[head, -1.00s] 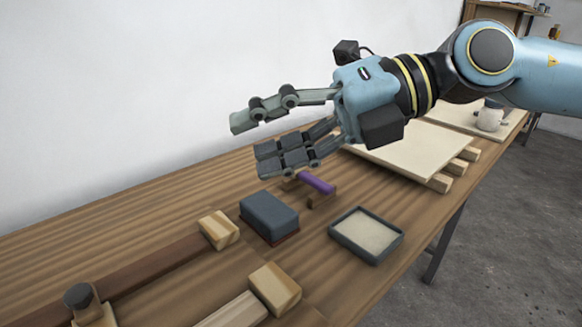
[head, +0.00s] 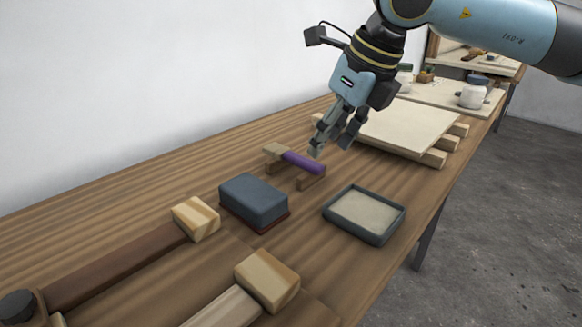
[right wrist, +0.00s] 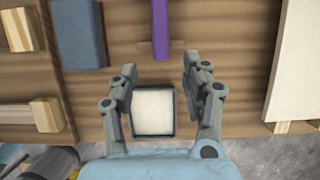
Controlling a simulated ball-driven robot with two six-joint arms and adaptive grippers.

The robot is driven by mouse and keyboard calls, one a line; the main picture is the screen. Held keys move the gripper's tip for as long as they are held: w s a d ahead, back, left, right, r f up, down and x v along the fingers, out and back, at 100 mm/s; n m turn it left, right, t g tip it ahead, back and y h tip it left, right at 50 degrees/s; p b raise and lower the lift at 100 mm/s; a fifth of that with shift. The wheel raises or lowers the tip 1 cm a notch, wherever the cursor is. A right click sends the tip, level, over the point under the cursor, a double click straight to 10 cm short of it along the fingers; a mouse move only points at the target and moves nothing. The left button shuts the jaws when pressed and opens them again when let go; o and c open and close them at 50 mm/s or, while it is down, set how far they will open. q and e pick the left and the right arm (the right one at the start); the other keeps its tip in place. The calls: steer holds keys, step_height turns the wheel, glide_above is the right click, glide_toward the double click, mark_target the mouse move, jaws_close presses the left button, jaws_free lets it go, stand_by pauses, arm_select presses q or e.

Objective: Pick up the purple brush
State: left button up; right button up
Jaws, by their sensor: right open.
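The purple brush (head: 302,162) lies across small wooden rests on the bench, its pale end toward the wall. In the right wrist view its purple handle (right wrist: 161,30) shows at the top, ahead of the space between the fingers. My right gripper (head: 330,145) is open and empty, pointing down, above and just beyond the brush in the head view. In the right wrist view the fingers (right wrist: 153,70) stand apart on either side of the handle's line, not touching it. My left gripper is not in view.
A dark blue block (head: 254,198) sits left of the brush. A shallow tray (head: 330,214) with pale contents stands to its right, near the bench edge. Pale boards (head: 410,128) on battens lie beyond. Wooden clamps (head: 195,218) fill the near left.

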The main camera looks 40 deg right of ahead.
mark_target(316, 164)
steer(key=shift+w+f+b, duration=0.25)
steer(key=shift+f+b, duration=0.05)
steer(key=shift+f, duration=0.25)
steer(key=shift+b+x, duration=0.65)
steer(key=shift+x, duration=1.35)
jaws_close()
